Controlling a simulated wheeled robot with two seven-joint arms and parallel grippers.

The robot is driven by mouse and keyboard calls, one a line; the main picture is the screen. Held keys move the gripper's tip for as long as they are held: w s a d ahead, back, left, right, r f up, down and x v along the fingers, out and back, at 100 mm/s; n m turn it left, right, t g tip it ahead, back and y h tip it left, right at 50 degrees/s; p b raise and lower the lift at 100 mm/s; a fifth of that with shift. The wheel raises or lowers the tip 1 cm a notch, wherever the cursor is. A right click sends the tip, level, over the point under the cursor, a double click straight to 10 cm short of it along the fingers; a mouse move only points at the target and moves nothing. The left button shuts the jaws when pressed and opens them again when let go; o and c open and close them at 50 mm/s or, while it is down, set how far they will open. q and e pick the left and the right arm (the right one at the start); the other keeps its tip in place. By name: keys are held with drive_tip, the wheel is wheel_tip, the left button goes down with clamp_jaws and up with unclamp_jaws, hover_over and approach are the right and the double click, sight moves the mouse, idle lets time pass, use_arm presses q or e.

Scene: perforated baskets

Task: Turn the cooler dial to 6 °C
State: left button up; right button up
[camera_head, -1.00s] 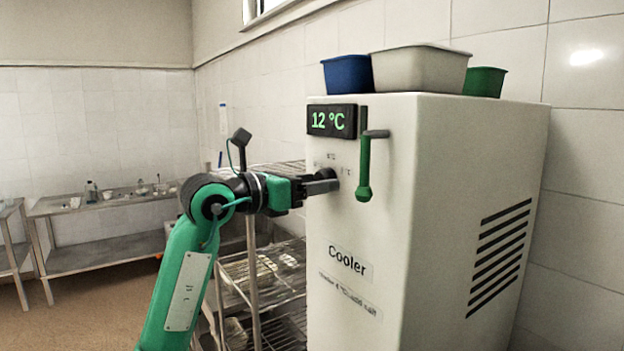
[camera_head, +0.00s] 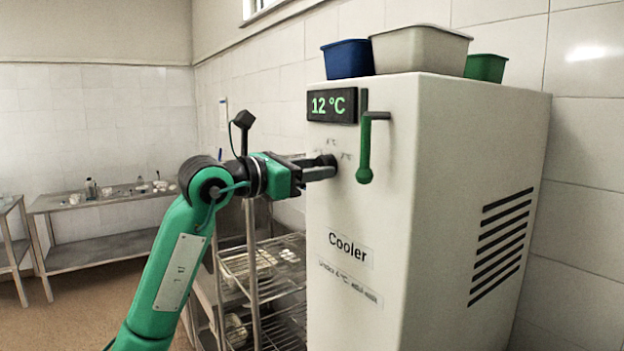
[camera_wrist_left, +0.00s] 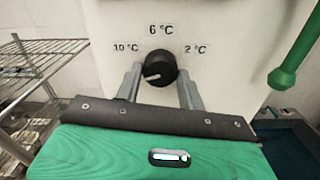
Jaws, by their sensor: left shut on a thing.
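The white cooler (camera_head: 362,215) stands at the right of the head view, and its display (camera_head: 332,105) reads 12 °C in green. The dial (camera_wrist_left: 158,68) is a black round knob on its front. In the left wrist view, marks for 10 °C, 6 °C and 2 °C (camera_wrist_left: 195,49) surround it, and its white pointer line points to the lower left, below the 10 °C mark. My left gripper (camera_head: 322,167) is shut on the dial, with one grey finger on each side of it. My right gripper is not in view.
A green door handle (camera_head: 365,155) hangs close to the right of the dial. Blue, beige and green bins (camera_head: 420,50) sit on top of the cooler. A wire rack (camera_head: 262,272) stands to the left of the cooler. A metal table (camera_head: 100,255) is further back.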

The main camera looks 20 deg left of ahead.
use_arm(q)
drive_tip(key=m+b, duration=0.6)
drive_tip(key=m, duration=0.3)
drive_tip(key=shift+b, duration=0.4)
drive_tip(key=shift+m, duration=0.3)
drive_tip(key=o, duration=1)
drive_tip(key=shift+c, duration=0.2)
